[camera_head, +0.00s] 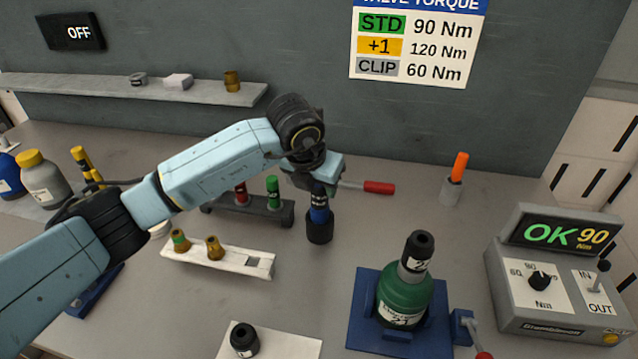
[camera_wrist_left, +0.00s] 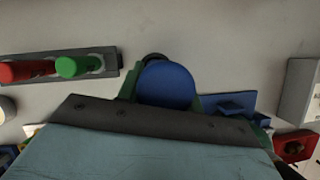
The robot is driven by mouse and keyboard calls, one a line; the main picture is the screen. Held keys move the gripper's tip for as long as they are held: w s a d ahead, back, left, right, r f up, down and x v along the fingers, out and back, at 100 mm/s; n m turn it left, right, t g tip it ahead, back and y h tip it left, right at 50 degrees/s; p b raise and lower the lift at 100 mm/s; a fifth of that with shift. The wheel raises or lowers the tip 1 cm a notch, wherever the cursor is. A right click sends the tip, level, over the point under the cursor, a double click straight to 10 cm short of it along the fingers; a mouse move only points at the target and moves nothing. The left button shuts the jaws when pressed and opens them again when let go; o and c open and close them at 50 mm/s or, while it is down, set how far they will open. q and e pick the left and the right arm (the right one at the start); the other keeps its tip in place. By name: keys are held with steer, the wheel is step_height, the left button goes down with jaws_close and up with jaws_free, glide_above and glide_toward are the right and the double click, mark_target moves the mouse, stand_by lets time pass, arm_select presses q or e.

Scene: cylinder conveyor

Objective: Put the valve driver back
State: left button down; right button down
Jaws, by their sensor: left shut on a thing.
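My left gripper (camera_head: 319,182) is shut on an upright tool with a blue band (camera_head: 319,215) and a wide black lower end, which I take as the valve driver. In the left wrist view its round blue top (camera_wrist_left: 166,85) shows between the fingers. The tool is just right of a dark rack (camera_head: 219,207) that holds a red driver (camera_head: 240,193) and a green driver (camera_head: 273,192). I cannot tell whether its lower end touches the table. My right gripper is not in view.
A green cylinder (camera_head: 404,296) stands in a blue fixture (camera_head: 366,315) at front. The grey control box (camera_head: 545,290) reads OK 90. A white tray (camera_head: 220,259) holds brass fittings. A black cap (camera_head: 244,338) lies on a white sheet. A red-handled tool (camera_head: 378,188) is behind the gripper.

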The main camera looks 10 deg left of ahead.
arm_select(q)
steer(key=shift+f+b, duration=1.05)
steer(key=shift+f, duration=0.1)
steer(key=c, duration=0.9)
jaws_free()
steer(key=shift+o, duration=0.2)
steer(key=shift+f, duration=0.15)
step_height(320, 180, up, 6)
steer(key=p, duration=0.3)
steer(key=shift+s, duration=0.15)
